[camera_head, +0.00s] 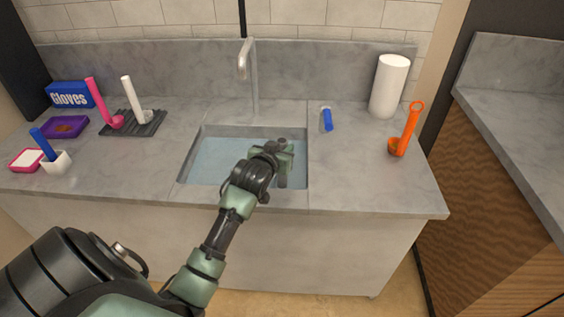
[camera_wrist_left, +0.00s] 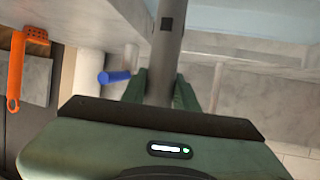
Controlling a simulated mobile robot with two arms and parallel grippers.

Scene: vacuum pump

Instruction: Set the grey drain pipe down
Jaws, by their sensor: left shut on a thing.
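The grey drain pipe (camera_wrist_left: 167,60) is between the two green fingers of my left gripper (camera_wrist_left: 160,92) in the left wrist view. The gripper is shut on it. In the head view my left gripper (camera_head: 284,157) is over the right part of the sink (camera_head: 213,158). A short dark grey length of the pipe (camera_head: 282,178) shows just below the fingers. Most of the pipe is hidden there by the gripper and wrist. I cannot tell whether its end touches the water or the sink. My right gripper is not in view.
A blue-handled tool (camera_head: 327,120), an orange utensil (camera_head: 409,130) and a paper roll (camera_head: 390,86) stand right of the sink. The faucet (camera_head: 248,75) rises behind it. A dark rack (camera_head: 133,123) with pink and white tools is at left.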

